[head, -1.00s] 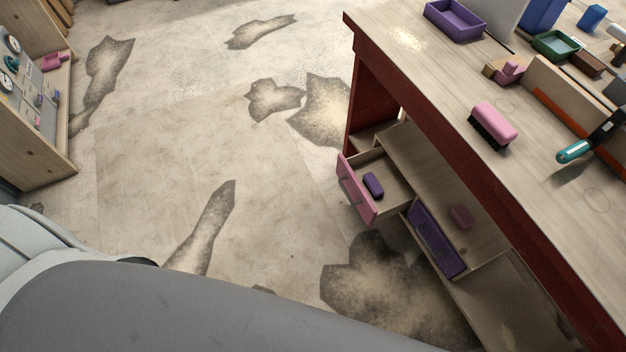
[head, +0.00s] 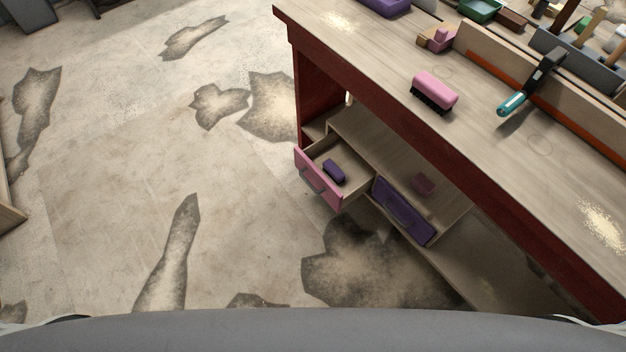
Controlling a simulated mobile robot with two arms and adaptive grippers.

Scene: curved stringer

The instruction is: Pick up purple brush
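A small purple brush (head: 334,172) lies in the open pink-fronted drawer (head: 318,181) under the workbench. The brush is dark along its lower side and rests on the drawer's bare floor. A pink brush (head: 435,90) with dark bristles stands on the bench top. Neither of my grippers shows in the head view.
The red-sided workbench (head: 480,160) fills the right. A teal-handled tool (head: 512,104) lies on top. The stained concrete floor (head: 110,180) at left is clear.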

